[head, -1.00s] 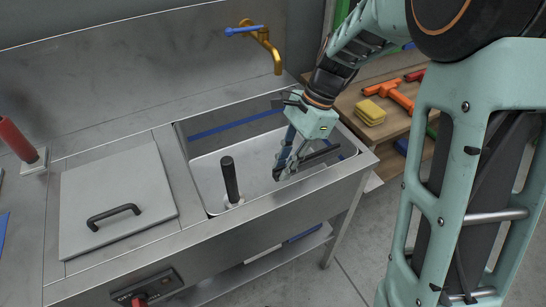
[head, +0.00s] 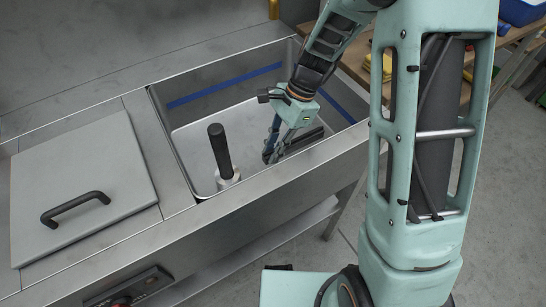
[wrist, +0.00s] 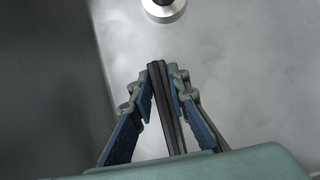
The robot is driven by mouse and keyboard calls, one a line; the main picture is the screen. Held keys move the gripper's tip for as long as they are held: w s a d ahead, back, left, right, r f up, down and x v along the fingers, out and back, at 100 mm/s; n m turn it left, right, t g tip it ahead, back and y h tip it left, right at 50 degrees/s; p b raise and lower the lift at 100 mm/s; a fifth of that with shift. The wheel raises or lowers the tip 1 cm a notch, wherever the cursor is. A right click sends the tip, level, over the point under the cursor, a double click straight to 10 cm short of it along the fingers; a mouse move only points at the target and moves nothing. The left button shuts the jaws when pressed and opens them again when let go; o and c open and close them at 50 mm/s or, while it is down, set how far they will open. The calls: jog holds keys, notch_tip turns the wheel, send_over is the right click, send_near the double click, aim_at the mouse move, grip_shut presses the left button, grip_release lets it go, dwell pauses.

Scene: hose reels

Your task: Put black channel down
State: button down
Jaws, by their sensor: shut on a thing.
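The black channel (wrist: 167,105) is a long dark strip, seen end-on between the blue-padded fingers in the wrist view. In the head view the black channel (head: 303,139) sticks out to the right of the fingers. My gripper (head: 271,153) is shut on it, inside the right part of the metal sink basin (head: 196,150). My gripper also shows in the wrist view (wrist: 162,80). The basin floor lies below the channel; I cannot tell whether they touch.
A black-handled cylinder (head: 220,150) stands upright on a round metal base in the basin, left of my gripper. A flat lid with a black handle (head: 76,206) covers the counter at left. The basin's front rim (head: 290,157) is close to my gripper. A wooden bench stands behind right.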

notch_tip(320, 180, down, 4)
jog(key=shift+f+b, duration=0.2)
jog(key=shift+b, duration=0.35)
jog(key=c, duration=1.8)
grip_release()
jog(key=shift+c, duration=0.2)
jog(key=p+v, duration=0.3)
jog(key=v, duration=0.8)
jog(key=shift+a, duration=0.15)
jog(key=shift+w+d+r, duration=0.1)
jog(key=shift+d+r, duration=0.15)
jog(key=shift+r, duration=0.35)
